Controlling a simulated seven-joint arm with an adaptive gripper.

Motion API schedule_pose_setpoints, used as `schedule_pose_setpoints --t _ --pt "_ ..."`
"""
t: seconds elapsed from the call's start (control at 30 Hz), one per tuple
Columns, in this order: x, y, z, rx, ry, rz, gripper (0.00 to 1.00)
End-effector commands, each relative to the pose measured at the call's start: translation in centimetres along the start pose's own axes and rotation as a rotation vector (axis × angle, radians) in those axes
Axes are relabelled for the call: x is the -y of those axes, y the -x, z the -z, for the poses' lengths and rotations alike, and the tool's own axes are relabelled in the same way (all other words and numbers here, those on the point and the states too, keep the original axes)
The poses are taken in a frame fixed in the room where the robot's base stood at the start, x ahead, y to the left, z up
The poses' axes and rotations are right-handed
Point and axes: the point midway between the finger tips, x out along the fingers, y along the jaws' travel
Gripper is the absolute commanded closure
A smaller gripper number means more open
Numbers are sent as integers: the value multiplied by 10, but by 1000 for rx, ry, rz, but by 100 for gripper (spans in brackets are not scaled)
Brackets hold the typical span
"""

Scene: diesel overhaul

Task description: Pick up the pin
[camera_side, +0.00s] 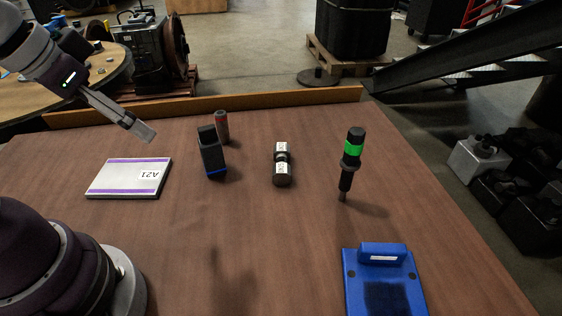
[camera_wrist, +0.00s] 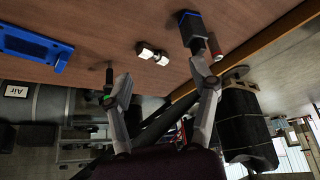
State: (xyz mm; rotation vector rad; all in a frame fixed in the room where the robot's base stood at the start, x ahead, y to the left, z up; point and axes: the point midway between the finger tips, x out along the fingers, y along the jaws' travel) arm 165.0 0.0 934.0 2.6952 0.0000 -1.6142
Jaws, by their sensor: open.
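No part is plainly marked as the pin, and I cannot tell which one it is. A short dark cylinder with white labelled bands (camera_side: 283,164) lies mid-table; it also shows in the wrist view (camera_wrist: 152,54). A small reddish cylinder (camera_side: 222,127) stands behind a black block (camera_side: 211,154) with a blue base edge. My gripper (camera_side: 142,130) is above the table's left side, clear of these things. In the wrist view my gripper (camera_wrist: 162,80) has fingers spread and empty.
A white purple-striped box (camera_side: 129,178) lies flat at left below my gripper. A blue fixture (camera_side: 383,280) sits at front right. A raised wooden strip (camera_side: 260,97) runs along the table's back edge. The front middle of the table is clear.

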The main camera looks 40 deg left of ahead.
Motion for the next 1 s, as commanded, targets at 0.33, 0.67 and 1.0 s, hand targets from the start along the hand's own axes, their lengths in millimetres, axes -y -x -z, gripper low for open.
schedule_pose_setpoints --t 0.33,0.67,1.0 --pt "11 -10 38 28 77 23 40" --pt "79 -115 128 87 321 139 40" --pt "109 -184 132 101 382 182 40"
